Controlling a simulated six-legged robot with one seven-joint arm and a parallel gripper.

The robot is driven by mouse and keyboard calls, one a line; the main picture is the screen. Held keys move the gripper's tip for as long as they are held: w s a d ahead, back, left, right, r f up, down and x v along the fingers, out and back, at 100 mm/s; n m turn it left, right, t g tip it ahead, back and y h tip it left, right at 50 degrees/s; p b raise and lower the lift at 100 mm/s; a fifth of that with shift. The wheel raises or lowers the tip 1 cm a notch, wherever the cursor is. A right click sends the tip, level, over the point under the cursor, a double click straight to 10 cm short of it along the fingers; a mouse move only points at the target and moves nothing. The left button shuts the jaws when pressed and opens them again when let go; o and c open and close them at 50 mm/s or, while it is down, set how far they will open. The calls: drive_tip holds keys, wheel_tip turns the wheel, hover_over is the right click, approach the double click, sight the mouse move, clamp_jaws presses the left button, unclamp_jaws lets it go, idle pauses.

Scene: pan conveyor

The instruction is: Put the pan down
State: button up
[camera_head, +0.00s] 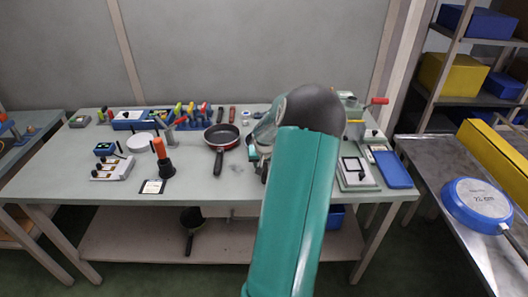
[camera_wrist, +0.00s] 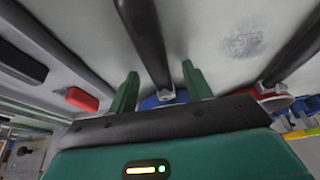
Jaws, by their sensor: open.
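In the wrist view my gripper (camera_wrist: 160,68) is open, its two green fingers apart. A black handle (camera_wrist: 148,40) runs between them and joins a blue pan (camera_wrist: 163,101), mostly hidden behind my gripper body. The handle is not clamped; how close it is to the fingers is hard to tell. In the head view my forearm covers this pan and most of my gripper. A red-rimmed dark pan (camera_head: 222,135) lies on the workbench (camera_head: 110,188) just left of my gripper; its red side (camera_wrist: 272,97) shows in the wrist view.
A blue pan (camera_head: 478,199) lies upside down on the metal table (camera_head: 425,185) at right, beside a yellow rail (camera_head: 492,150). Another dark pan (camera_head: 192,218) is on the lower shelf. Tools stand along the bench's back and left; a blue tray (camera_head: 392,169) lies right.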

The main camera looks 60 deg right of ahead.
drive_tip(key=shift+d+f, duration=0.1)
drive_tip(key=shift+f, duration=0.15)
clamp_jaws()
drive_tip(key=shift+r, duration=0.1)
drive_tip(key=shift+r, duration=0.55)
wheel_tip(320, 180, up, 2)
drive_tip(key=shift+r, duration=0.2)
drive_tip(key=s+a+r, duration=0.2)
drive_tip(key=a+r, duration=0.2)
drive_tip(key=a, duration=0.2)
drive_tip(key=s+a+r, duration=0.3)
drive_tip(key=a+r, duration=0.2)
drive_tip(key=a, duration=0.2)
drive_tip(key=shift+s+r, duration=0.2)
drive_tip(key=shift+s, duration=0.15)
